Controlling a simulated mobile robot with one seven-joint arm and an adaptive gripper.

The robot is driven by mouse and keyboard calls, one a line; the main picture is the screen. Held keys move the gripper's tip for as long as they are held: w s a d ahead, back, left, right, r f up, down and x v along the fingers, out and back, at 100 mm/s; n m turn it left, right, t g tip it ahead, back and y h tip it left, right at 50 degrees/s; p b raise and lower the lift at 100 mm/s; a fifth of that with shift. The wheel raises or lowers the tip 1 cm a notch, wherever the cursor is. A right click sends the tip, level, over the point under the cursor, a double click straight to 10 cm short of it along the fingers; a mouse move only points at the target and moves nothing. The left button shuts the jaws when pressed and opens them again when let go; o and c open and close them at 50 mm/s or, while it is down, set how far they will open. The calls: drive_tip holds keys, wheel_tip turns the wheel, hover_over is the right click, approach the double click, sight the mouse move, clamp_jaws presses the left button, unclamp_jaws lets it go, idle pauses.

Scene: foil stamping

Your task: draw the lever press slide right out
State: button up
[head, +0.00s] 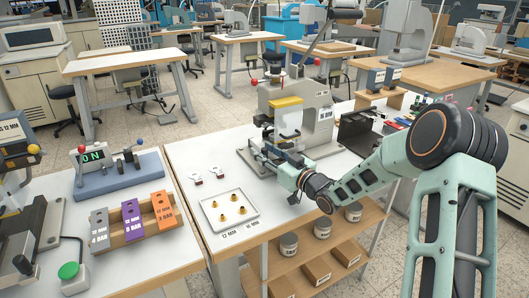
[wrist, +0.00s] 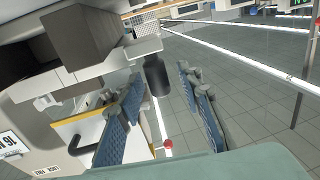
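The lever press (head: 322,108) is a grey machine with a yellow bar on top, standing on the white-topped table. My gripper (head: 284,158) is low at its front, close to the press base. In the wrist view the pale press body (wrist: 35,105) fills the left side. My gripper's two blue-padded fingers (wrist: 160,80) are apart there, with a dark cylinder (wrist: 157,76) seen between and beyond them. The slide is hard to make out, largely hidden by my gripper. I cannot tell whether a finger touches it.
A small tray (head: 222,223) with several brass pieces lies in front of the press, left of my arm. Two small red-tipped parts (head: 217,170) lie behind it. A dark box (head: 355,132) stands right of the press.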

clamp_jaws()
idle(0.3)
idle(0.3)
